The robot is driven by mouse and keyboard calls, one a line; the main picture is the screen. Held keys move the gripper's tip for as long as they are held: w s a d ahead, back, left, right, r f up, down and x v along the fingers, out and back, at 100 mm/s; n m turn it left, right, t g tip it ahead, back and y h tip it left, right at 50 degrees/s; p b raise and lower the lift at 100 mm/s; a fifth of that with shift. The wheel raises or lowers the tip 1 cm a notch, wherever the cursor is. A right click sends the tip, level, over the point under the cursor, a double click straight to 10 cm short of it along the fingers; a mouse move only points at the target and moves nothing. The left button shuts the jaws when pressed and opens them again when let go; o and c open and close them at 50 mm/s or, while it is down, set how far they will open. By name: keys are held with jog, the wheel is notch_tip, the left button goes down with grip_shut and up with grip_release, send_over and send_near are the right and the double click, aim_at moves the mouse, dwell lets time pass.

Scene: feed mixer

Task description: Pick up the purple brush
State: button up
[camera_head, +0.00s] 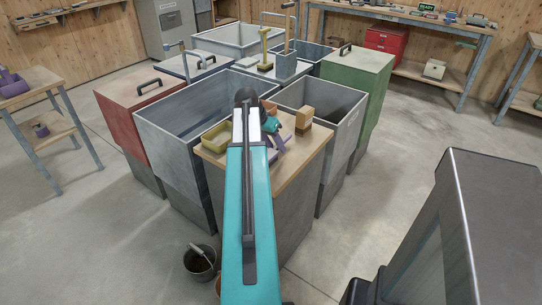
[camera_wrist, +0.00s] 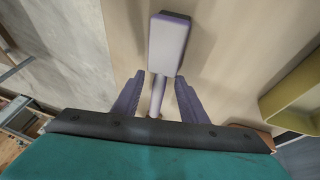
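The purple brush (camera_wrist: 168,42) shows in the wrist view, with a pale broad head edged in purple at the top and a thin handle running down from it. It lies over the wooden top of the bench (camera_head: 299,163). My gripper (camera_wrist: 159,82) is open, with one purple finger on each side of the handle and a visible gap on both sides. In the head view my gripper (camera_head: 275,147) is over the bench top, partly behind my arm. I cannot clearly tell the brush from the purple fingers there.
A yellow-green tray (camera_head: 217,136) sits left of my gripper on the bench; it also shows at right in the wrist view (camera_wrist: 297,95). A wooden block (camera_head: 304,118) stands at the bench's back right. Open grey bins surround the bench. A bucket (camera_head: 200,261) stands on the floor.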

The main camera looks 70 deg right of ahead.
grip_shut()
jog(key=shift+r, duration=1.8)
jog(key=s+a+b, duration=0.3)
jog(key=s+a, duration=0.3)
jog(key=a, duration=0.6)
jog(key=shift+a+r, duration=0.15)
jog(key=shift+r, duration=0.25)
jog(key=shift+s+a+b, duration=0.1)
jog(key=shift+s+b, duration=0.05)
jog(key=shift+b, duration=0.3)
